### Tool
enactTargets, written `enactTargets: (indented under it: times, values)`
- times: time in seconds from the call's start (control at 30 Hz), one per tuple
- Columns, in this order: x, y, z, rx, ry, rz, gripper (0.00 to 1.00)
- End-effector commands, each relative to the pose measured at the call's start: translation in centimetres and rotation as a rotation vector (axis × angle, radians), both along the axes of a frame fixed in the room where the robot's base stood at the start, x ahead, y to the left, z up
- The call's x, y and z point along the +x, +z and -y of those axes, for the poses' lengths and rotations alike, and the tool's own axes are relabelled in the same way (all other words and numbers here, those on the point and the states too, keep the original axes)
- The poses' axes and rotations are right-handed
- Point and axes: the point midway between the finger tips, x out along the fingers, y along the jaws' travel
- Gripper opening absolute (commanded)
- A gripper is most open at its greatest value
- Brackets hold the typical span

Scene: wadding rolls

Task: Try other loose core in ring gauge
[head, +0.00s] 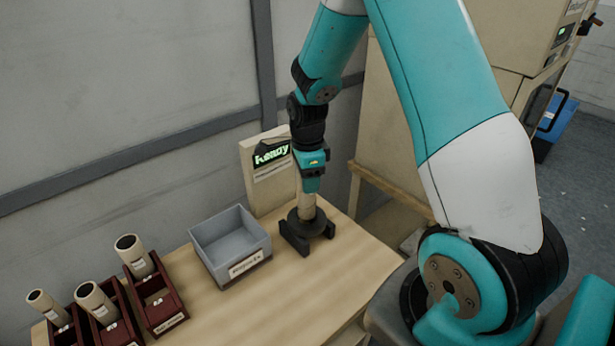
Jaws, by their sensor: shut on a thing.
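My gripper (310,189) is shut on a pale tan core (306,206) held upright. The core's lower end meets the dark ring gauge (307,228), which stands on dark feet at the far right part of the table. I cannot tell how deep the core sits in the ring. Other pale cores stand tilted in the dark red holders at the left: one left (48,306), one middle (96,302), one right (133,255).
A grey open bin (231,246), labelled for rejects and seemingly empty, stands just left of the gauge. A panel with a lit green display (270,172) stands behind the gauge. The wooden table's (270,310) front middle is clear. A beige machine (400,130) stands behind right.

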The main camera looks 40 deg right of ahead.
Motion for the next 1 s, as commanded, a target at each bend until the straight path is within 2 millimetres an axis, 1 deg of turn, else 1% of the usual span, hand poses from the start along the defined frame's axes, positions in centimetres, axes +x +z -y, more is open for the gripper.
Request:
enactTargets:
  times: [0.57, 1.0]
  values:
    - [0.0, -0.05, 0.0, 0.0, 0.0, 0.0, 0.25]
    - [0.0, -0.72, 0.0, 0.0, 0.0, 0.0, 0.25]
